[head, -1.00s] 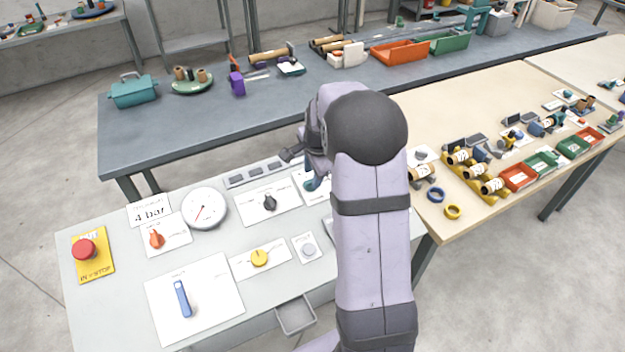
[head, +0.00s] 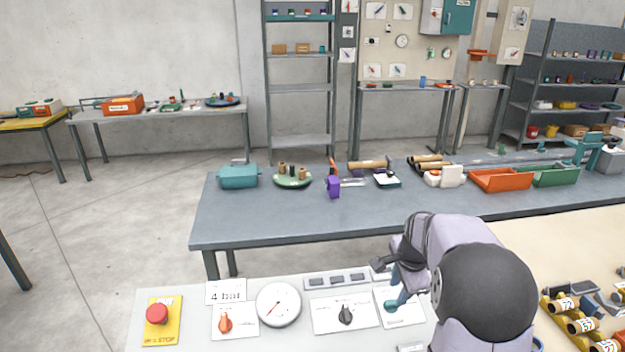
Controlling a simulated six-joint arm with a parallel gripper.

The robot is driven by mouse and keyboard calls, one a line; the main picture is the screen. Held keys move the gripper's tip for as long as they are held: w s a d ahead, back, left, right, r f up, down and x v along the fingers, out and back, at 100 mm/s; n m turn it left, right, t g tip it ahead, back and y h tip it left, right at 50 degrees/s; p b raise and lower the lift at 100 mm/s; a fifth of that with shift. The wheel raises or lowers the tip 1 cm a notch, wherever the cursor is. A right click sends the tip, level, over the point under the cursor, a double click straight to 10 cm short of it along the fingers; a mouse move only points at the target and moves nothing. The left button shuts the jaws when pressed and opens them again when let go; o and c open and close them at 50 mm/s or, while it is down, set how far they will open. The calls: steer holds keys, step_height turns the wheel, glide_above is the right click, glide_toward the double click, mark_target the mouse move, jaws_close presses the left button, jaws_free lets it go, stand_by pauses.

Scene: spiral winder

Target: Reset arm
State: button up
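My arm rises at the lower right of the head view, its rounded dark elbow cap nearest the camera. My gripper (head: 384,263) shows as a small dark end left of the arm, above the back right part of the control panel (head: 290,290). It is mostly hidden by my own arm links. I cannot tell whether its fingers are open or shut. I see nothing held in it.
The panel carries a red stop button (head: 157,314), an orange knob (head: 225,323), a round gauge (head: 278,304) and a black knob (head: 345,314). A grey bench (head: 290,220) behind holds a teal box (head: 238,176) and an orange tray (head: 499,180). Yellow holders (head: 580,325) stand right.

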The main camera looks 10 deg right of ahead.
steer(key=s+a+f+n+g, duration=0.1)
steer(key=s+f+n, duration=0.1)
steer(key=s+n, duration=0.2)
steer(key=s+a+f+n+g, duration=0.1)
steer(key=s+a+f+n, duration=0.1)
steer(key=s+f+n, duration=0.1)
steer(key=s+a+f+n+g, duration=0.1)
steer(key=s+f+n, duration=0.1)
steer(key=s+n, duration=0.3)
steer(key=shift+s+a+f+y, duration=0.3)
steer(key=shift+s+y, duration=0.1)
steer(key=shift+s, duration=0.2)
steer(key=s+a+r+n, duration=0.3)
steer(key=s+a+n, duration=0.2)
steer(key=s+a, duration=0.6)
steer(key=shift+s+n, duration=0.4)
steer(key=shift+s, duration=0.25)
steer(key=shift+a, duration=0.1)
